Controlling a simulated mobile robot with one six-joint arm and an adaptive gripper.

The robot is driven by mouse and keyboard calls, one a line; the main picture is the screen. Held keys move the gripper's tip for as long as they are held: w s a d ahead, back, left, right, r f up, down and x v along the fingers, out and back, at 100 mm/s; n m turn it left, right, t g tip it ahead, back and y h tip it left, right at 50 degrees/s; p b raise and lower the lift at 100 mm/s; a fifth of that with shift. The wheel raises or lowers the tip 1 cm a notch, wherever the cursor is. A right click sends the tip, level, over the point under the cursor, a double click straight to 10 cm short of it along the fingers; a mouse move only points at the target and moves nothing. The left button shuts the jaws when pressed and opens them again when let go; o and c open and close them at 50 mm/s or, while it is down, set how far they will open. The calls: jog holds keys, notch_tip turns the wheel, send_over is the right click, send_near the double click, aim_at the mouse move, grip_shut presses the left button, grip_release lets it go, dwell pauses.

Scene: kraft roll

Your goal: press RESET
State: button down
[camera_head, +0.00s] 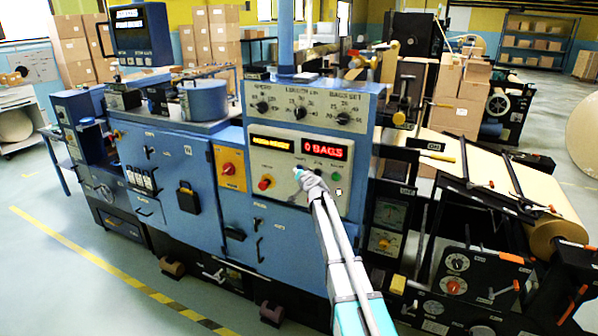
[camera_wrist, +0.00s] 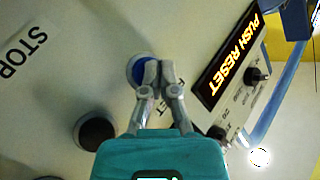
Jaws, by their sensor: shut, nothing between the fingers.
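The control panel (camera_head: 285,160) is a light plate on the blue machine. In the wrist view a round blue button (camera_wrist: 137,66) sits in a pale ring, partly covered by my gripper (camera_wrist: 160,68). My fingers are together and empty, with the tips at the button's right side; I cannot tell whether they touch it. A label beside the fingers is partly hidden. The lit display (camera_wrist: 228,60) reads PUSH RESET. In the head view my gripper (camera_head: 301,176) is at the panel, below the display reading 0 BAGS (camera_head: 325,149), and hides part of the panel.
A dark round control (camera_wrist: 96,133) and the word STOP (camera_wrist: 22,52) show in the wrist view. A red button (camera_head: 265,183) is left of my gripper in the head view. Dials (camera_head: 301,112) sit above. A roll machine (camera_head: 470,240) stands close on the right.

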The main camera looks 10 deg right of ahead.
jog(key=shift+w+d, duration=0.1)
jog(key=shift+w, duration=0.05)
dwell(0.4)
jog(key=shift+s, duration=0.2)
jog(key=shift+s+a, duration=0.5)
jog(key=shift+s, duration=0.1)
dwell(0.3)
jog(key=s+a, duration=0.1)
jog(key=s, duration=0.1)
jog(key=s+a, duration=0.2)
dwell(0.5)
dwell(0.5)
